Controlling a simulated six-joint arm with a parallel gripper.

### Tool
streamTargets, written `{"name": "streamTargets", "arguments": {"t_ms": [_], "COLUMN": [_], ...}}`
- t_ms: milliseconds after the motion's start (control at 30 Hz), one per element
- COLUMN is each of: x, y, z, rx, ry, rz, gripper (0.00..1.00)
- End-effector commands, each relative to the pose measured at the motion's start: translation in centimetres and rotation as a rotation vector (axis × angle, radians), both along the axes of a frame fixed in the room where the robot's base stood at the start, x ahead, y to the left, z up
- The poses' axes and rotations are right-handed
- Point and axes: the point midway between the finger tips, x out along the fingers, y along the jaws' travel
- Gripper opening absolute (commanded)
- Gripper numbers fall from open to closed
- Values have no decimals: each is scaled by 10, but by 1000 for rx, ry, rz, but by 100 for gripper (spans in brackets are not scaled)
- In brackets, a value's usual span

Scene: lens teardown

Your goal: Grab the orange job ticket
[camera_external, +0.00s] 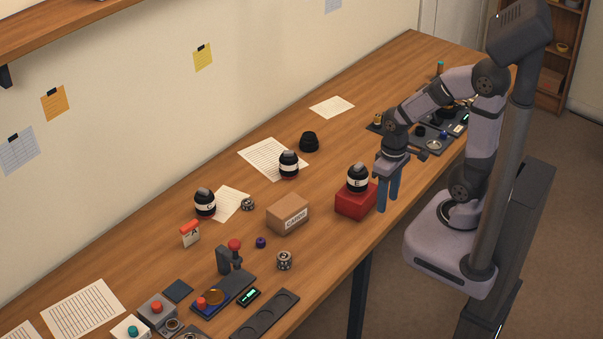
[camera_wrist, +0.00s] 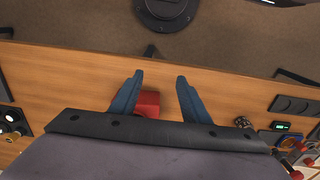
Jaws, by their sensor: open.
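A small upright card with an orange-red top and a white face marked "A" (camera_external: 190,234) stands on the table at the left in the external view. An orange sheet (camera_external: 55,103) with a black clip hangs on the wall. I cannot tell for sure which of the two is the job ticket. My gripper (camera_external: 389,195) is open and empty, its blue fingers pointing down near the table's front edge, just right of the red block, far from both. In the wrist view my gripper (camera_wrist: 159,78) shows its two fingers apart; neither orange item is recognisable there.
A red block (camera_external: 354,206) bears a black lens (camera_external: 357,178). A press-like tool (camera_external: 228,262) stands in front of the card.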

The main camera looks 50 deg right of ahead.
Motion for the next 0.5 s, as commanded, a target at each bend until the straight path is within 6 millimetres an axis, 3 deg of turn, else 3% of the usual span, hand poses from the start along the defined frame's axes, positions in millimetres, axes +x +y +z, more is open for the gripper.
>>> {"name": "streamTargets", "arguments": {"t_ms": [267, 500], "x": [1, 1], "y": [0, 0], "z": [7, 37], "rx": [0, 0], "ry": [-3, -5], "rz": [0, 0], "gripper": [42, 42]}}
